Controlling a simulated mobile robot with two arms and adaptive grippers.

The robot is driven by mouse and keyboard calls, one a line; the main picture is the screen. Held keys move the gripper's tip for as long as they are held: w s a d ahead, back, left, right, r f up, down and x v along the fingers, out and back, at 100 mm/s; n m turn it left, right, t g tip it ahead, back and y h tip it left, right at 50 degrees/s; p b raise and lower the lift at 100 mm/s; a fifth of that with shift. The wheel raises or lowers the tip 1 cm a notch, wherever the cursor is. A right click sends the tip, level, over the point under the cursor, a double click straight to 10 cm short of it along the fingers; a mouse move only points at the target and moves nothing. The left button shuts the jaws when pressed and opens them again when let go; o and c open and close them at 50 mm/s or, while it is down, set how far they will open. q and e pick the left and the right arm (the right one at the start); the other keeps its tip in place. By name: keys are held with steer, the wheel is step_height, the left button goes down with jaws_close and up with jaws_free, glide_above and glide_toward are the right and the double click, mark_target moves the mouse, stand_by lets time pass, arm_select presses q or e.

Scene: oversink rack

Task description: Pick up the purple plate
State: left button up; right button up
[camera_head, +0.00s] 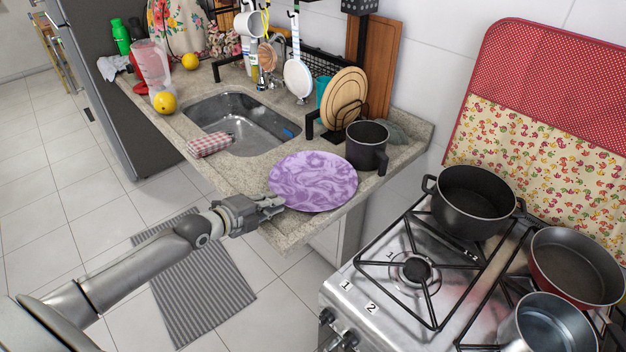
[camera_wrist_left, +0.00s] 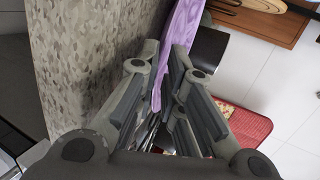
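The purple plate (camera_head: 313,181) has a marbled pattern and lies on the front right corner of the speckled counter, in front of the dark pot. My left gripper (camera_head: 280,206) is at the plate's near left rim. In the left wrist view, a purple strip of the plate (camera_wrist_left: 184,25) runs between the two close-set fingers (camera_wrist_left: 163,62), which look shut on the rim. Exact finger contact is partly hidden. My right gripper is not in view.
A dark pot (camera_head: 367,146) stands close behind the plate, by a rack with round boards (camera_head: 343,99). The sink (camera_head: 245,121) and a checked cloth roll (camera_head: 209,144) lie left. The stove (camera_head: 405,282) with several pots is at the right.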

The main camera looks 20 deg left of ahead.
arm_select(q)
steer(key=shift+x, duration=1.3)
jaws_close()
steer(key=shift+r, duration=0.15)
